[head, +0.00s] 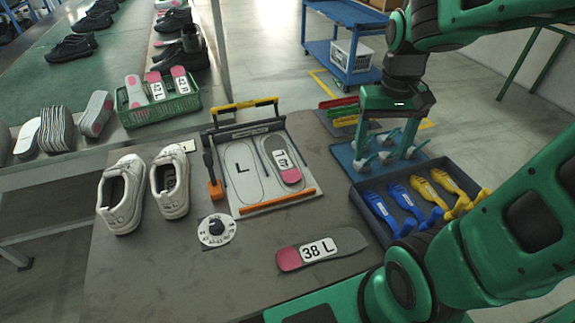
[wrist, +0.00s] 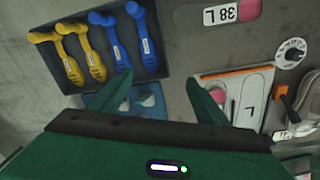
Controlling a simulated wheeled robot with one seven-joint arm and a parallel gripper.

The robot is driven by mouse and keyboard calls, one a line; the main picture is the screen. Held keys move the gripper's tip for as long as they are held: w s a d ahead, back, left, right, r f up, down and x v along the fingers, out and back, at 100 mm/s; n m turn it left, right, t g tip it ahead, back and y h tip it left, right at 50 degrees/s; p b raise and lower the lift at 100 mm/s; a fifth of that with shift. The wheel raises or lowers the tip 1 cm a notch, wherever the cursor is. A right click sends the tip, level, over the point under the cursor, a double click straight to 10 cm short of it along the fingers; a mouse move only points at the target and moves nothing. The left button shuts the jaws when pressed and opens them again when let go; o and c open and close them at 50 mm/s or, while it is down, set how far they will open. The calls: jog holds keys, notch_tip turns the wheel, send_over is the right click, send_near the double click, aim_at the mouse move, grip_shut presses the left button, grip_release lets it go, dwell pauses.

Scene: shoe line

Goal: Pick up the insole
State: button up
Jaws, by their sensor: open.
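A grey insole (head: 345,241) with a pink heel and a "38 L" label lies flat at the front of the grey table; its edge part shows at the top of the wrist view (wrist: 189,17). A second insole (head: 288,172), also pink-heeled and labelled, lies in the right outline of the white fixture board (head: 243,204). The left outline, marked L, is empty. My gripper (head: 386,152) is open and empty, pointing down over the blue holder at the table's back right, apart from both insoles. Its fingers also show in the wrist view (wrist: 160,92).
A dark tray (head: 358,197) of blue and yellow tools stands right of the loose insole. White shoes (head: 170,183) and a round dial (head: 216,230) are to the left. A green crate (head: 160,111) holds more insoles. The front left table is clear.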

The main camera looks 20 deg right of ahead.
jog(key=w+a+f+n, duration=0.3)
jog(key=w+a, duration=0.4)
jog(key=w, duration=0.4)
jog(key=n, duration=0.2)
send_over(290, 173)
notch_tip(290, 173, down, 9)
jog(key=shift+a+f, duration=0.1)
jog(key=shift+f, duration=2.95)
jog(key=c, duration=1.1)
